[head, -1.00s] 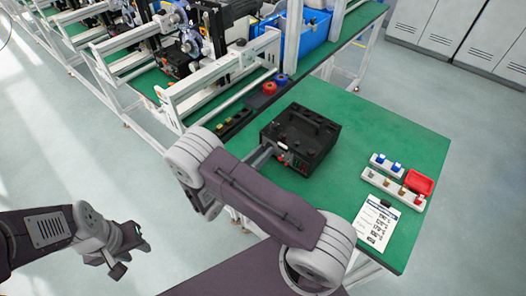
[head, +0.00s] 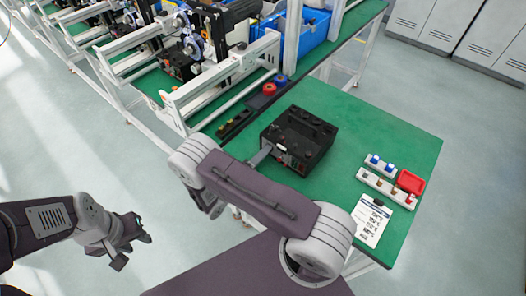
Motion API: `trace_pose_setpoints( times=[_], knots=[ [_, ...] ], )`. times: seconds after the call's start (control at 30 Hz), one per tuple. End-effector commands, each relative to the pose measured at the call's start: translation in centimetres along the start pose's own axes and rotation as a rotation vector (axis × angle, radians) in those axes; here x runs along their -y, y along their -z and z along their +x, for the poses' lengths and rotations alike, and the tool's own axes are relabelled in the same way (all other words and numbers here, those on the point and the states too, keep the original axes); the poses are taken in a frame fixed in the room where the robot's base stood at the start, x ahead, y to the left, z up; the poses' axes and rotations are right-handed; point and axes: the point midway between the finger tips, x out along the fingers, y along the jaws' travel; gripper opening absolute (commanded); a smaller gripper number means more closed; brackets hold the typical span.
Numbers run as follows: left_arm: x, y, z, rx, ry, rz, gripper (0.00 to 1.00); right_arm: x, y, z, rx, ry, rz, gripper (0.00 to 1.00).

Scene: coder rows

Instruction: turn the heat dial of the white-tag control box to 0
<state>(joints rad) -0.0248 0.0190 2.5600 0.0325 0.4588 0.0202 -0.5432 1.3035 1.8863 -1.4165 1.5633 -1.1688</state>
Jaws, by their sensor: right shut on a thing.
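The black control box (head: 308,135) stands on the green table, with a carry handle and knobs on top. Its front panel faces my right arm and carries small red and light marks. My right gripper (head: 268,158) is at the left part of that front panel, shut on a small part there, which looks like the dial. The dial's setting and the tag colour are too small to read, and my arm hides part of the panel. My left gripper (head: 133,250) is open and empty, over the floor at lower left, away from the table.
A printed sheet (head: 371,222), a white strip with small pieces (head: 385,188) and a red tray (head: 410,182) lie at the table's right. Red and blue spools (head: 275,85) sit behind the box. White-framed machines line the back left.

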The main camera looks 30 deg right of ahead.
Motion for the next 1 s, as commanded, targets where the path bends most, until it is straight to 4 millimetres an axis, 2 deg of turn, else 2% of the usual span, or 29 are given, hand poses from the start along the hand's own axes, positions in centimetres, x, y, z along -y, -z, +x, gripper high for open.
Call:
trace_pose_setpoints(
  times=[0.2,0.5,1.0],
  knots=[
    [-0.01,0.06,-0.61,0.0,0.0,0.0,0.36,0.07,-0.03,0.0,0.001,0.0,-0.165,0.0],
    [-0.02,0.1,-0.94,0.0,0.0,0.0,0.36,0.01,-0.04,-0.01,0.001,-0.001,-0.312,0.0],
    [-0.02,0.11,-1.02,0.0,0.0,0.0,0.36,-0.04,-0.01,-0.01,0.001,-0.001,-0.371,0.0]
  ],
)
